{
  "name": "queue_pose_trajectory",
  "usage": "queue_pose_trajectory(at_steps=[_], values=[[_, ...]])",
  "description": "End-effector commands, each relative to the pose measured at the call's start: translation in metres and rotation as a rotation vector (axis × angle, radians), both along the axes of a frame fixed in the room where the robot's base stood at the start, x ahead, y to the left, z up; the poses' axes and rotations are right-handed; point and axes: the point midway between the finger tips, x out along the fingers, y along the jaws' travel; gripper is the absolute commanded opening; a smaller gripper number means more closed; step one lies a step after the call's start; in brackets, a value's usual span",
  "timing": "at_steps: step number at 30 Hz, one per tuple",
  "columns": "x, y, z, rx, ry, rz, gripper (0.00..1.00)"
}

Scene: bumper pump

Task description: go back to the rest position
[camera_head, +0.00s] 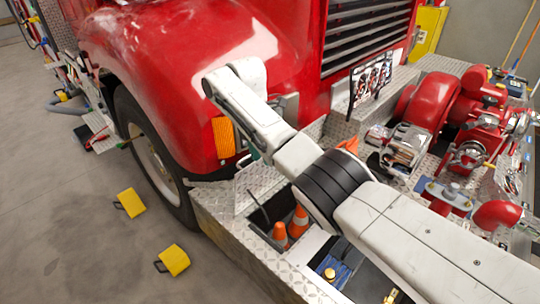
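My white arm reaches from the lower right up toward the upper left, across the front bumper (218,222) of a red fire truck (190,45). Its far end bends in front of the truck's red fender, near the orange side lamp (223,138). My gripper cannot be made out; it seems hidden behind the arm. Whether it holds anything is not visible.
A red pump (433,98) with metal fittings stands on the bumper at right. Orange cones (299,221) sit in an open bumper compartment beneath my arm. Two yellow blocks (131,203) (174,260) lie on the grey floor at left, with free floor around them.

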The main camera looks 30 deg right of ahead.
Motion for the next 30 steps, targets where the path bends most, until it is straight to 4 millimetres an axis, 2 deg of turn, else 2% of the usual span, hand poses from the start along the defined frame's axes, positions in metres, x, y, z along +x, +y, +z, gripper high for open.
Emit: queue_pose_trajectory(at_steps=[20,23,26,30], values=[[0.0,0.005,-0.002,0.002,0.001,-0.006,0.39],[-0.005,0.012,-0.022,0.006,-0.005,-0.034,0.39],[-0.017,0.027,-0.058,0.015,-0.02,-0.1,0.39],[-0.045,0.05,-0.118,0.035,-0.049,-0.253,0.39]])
